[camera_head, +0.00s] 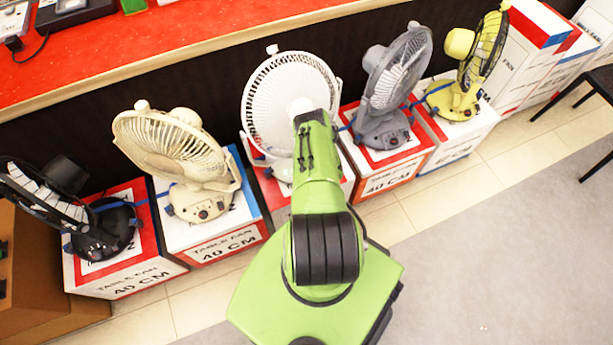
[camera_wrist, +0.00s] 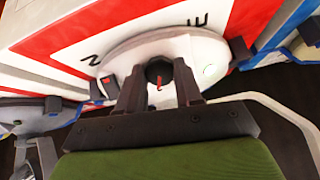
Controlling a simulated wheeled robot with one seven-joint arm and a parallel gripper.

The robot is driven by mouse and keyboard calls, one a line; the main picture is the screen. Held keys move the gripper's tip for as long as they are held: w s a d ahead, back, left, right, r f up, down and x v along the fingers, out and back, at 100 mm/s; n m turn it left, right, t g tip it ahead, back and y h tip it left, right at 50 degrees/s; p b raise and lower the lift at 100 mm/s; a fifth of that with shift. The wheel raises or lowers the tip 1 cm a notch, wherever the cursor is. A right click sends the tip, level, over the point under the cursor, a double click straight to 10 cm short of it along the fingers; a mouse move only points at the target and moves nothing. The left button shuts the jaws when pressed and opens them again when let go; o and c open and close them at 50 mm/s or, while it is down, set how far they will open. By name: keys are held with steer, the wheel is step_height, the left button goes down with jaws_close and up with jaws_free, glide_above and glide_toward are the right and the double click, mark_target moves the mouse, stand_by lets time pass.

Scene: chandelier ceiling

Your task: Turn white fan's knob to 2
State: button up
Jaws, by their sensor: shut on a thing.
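The white fan (camera_head: 285,88) stands on a red-and-white box in the middle of the row, its base largely hidden behind my arm in the head view. In the wrist view its round white base (camera_wrist: 208,50) fills the upper middle, with a dark round knob (camera_wrist: 159,70) on it. A small red mark shows on the knob. My gripper (camera_wrist: 160,84) is shut on the knob, one dark finger on each side. My gripper is hidden by the arm in the head view. I cannot read any setting numbers around the knob.
A cream fan (camera_head: 178,150) and a black fan (camera_head: 72,205) stand to the left, a grey fan (camera_head: 390,85) and a yellow-green fan (camera_head: 470,62) to the right, all on boxes. A red counter (camera_head: 180,35) runs behind.

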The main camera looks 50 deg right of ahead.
steer(key=o, duration=1)
steer(key=shift+o, duration=0.2)
steer(key=p+v, duration=1)
steer(key=v, duration=0.5)
steer(key=shift+s+r, duration=0.2)
steer(key=shift+r, duration=0.1)
steer(key=shift+a, duration=0.1)
